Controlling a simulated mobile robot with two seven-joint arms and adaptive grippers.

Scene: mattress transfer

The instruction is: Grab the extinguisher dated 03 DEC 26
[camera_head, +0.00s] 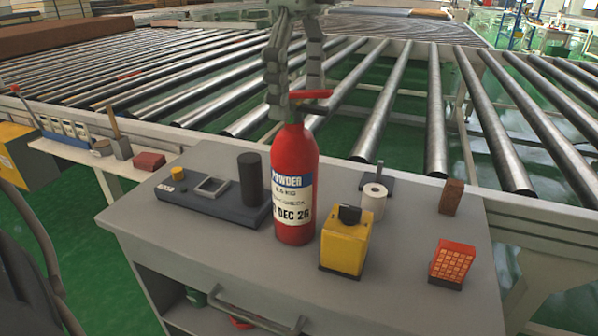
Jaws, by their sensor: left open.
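A red fire extinguisher (294,162) stands upright on the grey table top. Its white and blue label reads POWDER and ends in "DEC 26"; the day is only partly visible at the label's left edge. My left gripper (294,108) comes down from above with its fingers apart, at the extinguisher's head. One finger is at the left of the head and the other is behind the red lever (312,95). I cannot tell whether they touch it. The gripper hides part of the valve. My right gripper is not in view.
On the grey table (400,290), a dark tray (205,203) with a black cylinder (252,178) stands left of the extinguisher. A yellow box (345,247), white roll (373,200), brown block (451,196) and red-orange box (452,262) stand to its right. A roller conveyor (435,110) lies behind.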

